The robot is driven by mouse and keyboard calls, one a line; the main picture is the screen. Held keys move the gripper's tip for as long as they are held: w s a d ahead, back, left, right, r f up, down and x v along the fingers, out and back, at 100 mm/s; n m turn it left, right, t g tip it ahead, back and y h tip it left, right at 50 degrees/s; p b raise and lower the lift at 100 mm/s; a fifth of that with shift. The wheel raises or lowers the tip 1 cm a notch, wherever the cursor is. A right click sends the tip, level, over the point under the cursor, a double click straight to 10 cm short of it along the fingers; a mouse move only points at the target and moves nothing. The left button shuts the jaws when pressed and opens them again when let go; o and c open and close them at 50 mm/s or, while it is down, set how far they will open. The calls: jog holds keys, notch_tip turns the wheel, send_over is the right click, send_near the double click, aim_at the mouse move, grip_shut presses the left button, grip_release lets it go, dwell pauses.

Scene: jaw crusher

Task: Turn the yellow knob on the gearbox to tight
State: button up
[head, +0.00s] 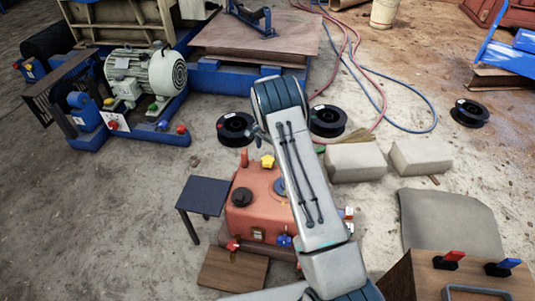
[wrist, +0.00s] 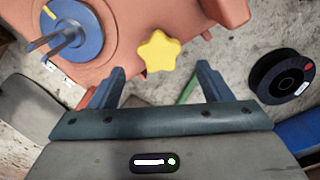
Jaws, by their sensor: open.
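The gearbox (head: 258,212) is an orange-red box in the middle of the head view, partly hidden behind my arm. Its yellow star-shaped knob (head: 267,161) shows at the far end, just left of my arm. In the wrist view the yellow knob (wrist: 158,51) lies just beyond my gripper (wrist: 160,72), roughly centred between the two fingertips. The fingers are apart, with nothing held between them. I cannot tell their height above the knob. No tight marking is readable beside the knob.
A blue dial with a grey handle (wrist: 75,35) sits left of the knob. A black knob (head: 241,196) is on the gearbox. Black spools (head: 236,128) and pale blocks (head: 355,162) lie on the ground. A dark stool (head: 203,194) stands left of the gearbox.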

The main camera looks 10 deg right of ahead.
notch_tip(320, 180, up, 8)
jog(key=p, duration=0.1)
jog(key=shift+r+p, duration=0.2)
jog(key=shift+p, duration=0.2)
notch_tip(320, 180, up, 17)
jog(key=n+p, duration=0.2)
jog(key=p, duration=0.5)
send_over(267, 160)
jog(key=s, duration=0.5)
jog(key=s+r+n+t+p, duration=0.15)
jog(key=s+r+p, duration=0.6)
jog(key=r, duration=0.75)
jog(key=s+r+n+p, duration=0.3)
jog(key=s+r+p, duration=0.3)
jog(key=s+r, duration=0.3)
jog(key=s+r+n+t+p, duration=0.1)
jog(key=s+r+n+p, duration=0.3)
jog(key=s+r, duration=0.5)
jog(key=s+p, duration=0.2)
jog(key=s, duration=0.6)
jog(key=shift+s+r, duration=0.15)
jog(key=shift+s, duration=0.25)
